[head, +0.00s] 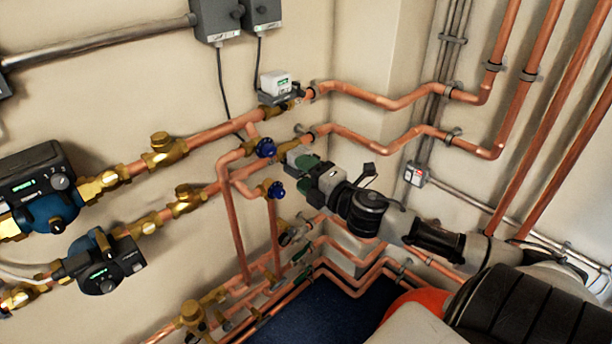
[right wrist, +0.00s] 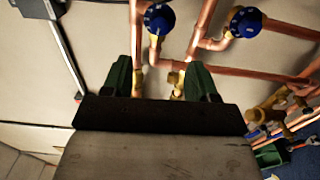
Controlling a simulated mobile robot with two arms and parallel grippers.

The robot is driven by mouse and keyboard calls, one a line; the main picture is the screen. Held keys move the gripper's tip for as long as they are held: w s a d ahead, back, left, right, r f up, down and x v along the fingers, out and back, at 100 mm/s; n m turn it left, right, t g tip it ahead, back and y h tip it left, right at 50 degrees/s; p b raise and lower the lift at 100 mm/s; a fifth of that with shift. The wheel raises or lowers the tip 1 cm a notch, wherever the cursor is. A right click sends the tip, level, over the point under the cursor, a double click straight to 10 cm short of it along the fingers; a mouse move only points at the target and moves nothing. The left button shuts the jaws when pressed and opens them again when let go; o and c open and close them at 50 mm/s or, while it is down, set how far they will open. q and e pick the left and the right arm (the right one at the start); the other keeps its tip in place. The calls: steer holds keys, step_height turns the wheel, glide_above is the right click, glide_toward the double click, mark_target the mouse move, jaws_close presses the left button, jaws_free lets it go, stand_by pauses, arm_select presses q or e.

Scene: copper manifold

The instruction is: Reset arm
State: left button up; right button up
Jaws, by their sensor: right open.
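My right gripper (head: 300,157) reaches in from the right in the head view, in front of the copper pipes near two blue valve handles. In the right wrist view its two green fingers (right wrist: 160,76) stand apart with nothing held between them. The upper blue handle (head: 266,147) and the lower blue handle (head: 276,190) are left of the gripper in the head view. Two blue handles also show beyond the fingers in the right wrist view, one near the top middle (right wrist: 158,18) and one at upper right (right wrist: 247,21). My left gripper is not in view.
Copper pipes (head: 372,94) run along the wall and round the corner. Two pumps (head: 102,262) with brass fittings are on the left. A grey-white actuator (head: 276,84) sits on the upper pipe. More pipes lie low, beside a dark blue floor area (head: 310,312).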

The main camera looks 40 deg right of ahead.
stand_by(0.4)
steer(key=s+d+f+m+g+h, duration=0.2)
steer(key=d+f+m, duration=0.2)
steer(key=f, duration=0.7)
steer(key=s+d+f+m+g+h, duration=0.1)
steer(key=d+f+m+g+h, duration=0.15)
steer(key=f, duration=0.85)
steer(key=s+a+f+m+g, duration=0.1)
steer(key=s+f+m+g, duration=0.1)
steer(key=s+f, duration=0.45)
steer(key=s+f+m+g, duration=0.2)
steer(key=s+f+m, duration=0.1)
steer(key=f, duration=0.7)
steer(key=s+a+f+m+g+y, duration=0.1)
steer(key=s+a+f+g, duration=0.1)
steer(key=s+a+f, duration=0.35)
steer(key=s+a+f+m+g, duration=0.2)
steer(key=s+f, duration=0.5)
steer(key=f, duration=0.1)
steer(key=s+a+f+m+g+y, duration=0.1)
steer(key=s+a+f+g, duration=0.1)
steer(key=s+a, duration=0.4)
steer(key=s+a+f+m+g+y, duration=0.1)
steer(key=s+a+f, duration=0.4)
steer(key=s, duration=0.6)
steer(key=shift+a+f+g, duration=0.3)
steer(key=shift+a+g, duration=0.45)
steer(key=shift+a, duration=0.2)
steer(key=shift+d+m, duration=0.15)
steer(key=shift+m, duration=0.1)
